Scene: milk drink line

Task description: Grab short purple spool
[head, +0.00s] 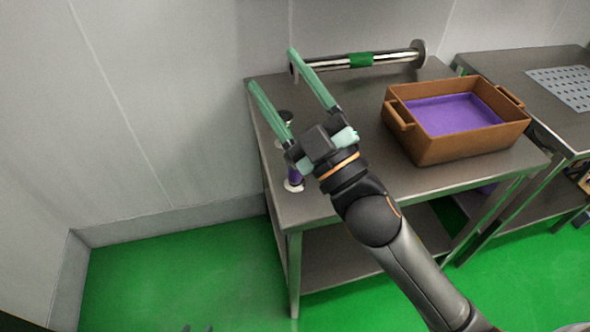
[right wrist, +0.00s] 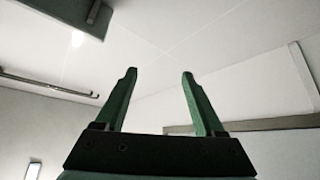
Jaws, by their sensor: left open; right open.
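The purple spool (head: 295,175) stands near the left edge of the metal table in the head view. My right gripper (right wrist: 158,74) shows in the right wrist view, open and empty, against pale wall or ceiling panels.
A dark-topped item (head: 285,116) stands behind the purple spool, partly hidden by a finger. A metal bar with a green band (head: 360,59) lies at the table's back. A brown bin (head: 470,146) with a purple inside stands right. Bare tabletop (head: 420,185) lies in front.

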